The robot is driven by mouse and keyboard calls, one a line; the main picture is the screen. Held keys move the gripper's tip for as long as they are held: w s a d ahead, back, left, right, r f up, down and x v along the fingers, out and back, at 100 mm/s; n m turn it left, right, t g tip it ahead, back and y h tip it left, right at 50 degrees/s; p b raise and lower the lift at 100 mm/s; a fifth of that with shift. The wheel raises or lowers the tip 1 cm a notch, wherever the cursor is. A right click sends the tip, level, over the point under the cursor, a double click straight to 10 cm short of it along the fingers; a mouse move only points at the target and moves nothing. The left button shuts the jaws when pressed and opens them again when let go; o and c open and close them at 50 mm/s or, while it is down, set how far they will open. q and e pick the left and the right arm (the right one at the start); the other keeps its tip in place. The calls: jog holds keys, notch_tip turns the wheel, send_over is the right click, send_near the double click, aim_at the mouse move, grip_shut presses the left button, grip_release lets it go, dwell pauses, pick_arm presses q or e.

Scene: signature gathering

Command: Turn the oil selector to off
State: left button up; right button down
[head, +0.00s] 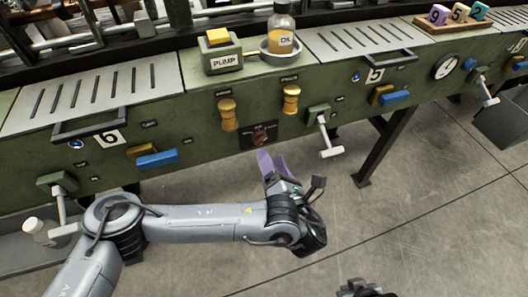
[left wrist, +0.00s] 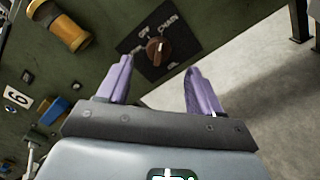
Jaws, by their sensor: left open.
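The oil selector (head: 262,134) is a small brown knob on a dark plate on the green machine front. In the left wrist view the knob (left wrist: 157,50) has a pale pointer mark toward the top of the picture, near small labels, one reading CHAIN and one that looks like OFF. I cannot tell exactly which label it points to. My left gripper (head: 272,162) is open, its purple fingers just below the selector and apart from it. In the left wrist view the fingers (left wrist: 157,75) stand either side of the knob, with nothing between them. My right gripper (head: 360,289) barely shows at the bottom edge.
Yellow knobs (head: 228,115) and (head: 291,99) sit above the selector. A green-and-white lever (head: 322,125) juts out to its right, a blue handle (head: 158,158) to its left. The PUMP box (head: 220,50) and oil bottle (head: 281,35) stand above. Open floor lies in front.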

aim_at(262, 141)
pick_arm(q)
jog(key=b+x, duration=0.3)
jog(key=shift+w+a+f, duration=0.15)
jog(key=shift+f, duration=0.05)
jog(key=shift+r+b+x, duration=0.2)
jog(key=shift+b+x, duration=0.45)
jog(key=shift+x, duration=0.8)
jog(key=c, duration=1)
jog(key=shift+c, duration=0.2)
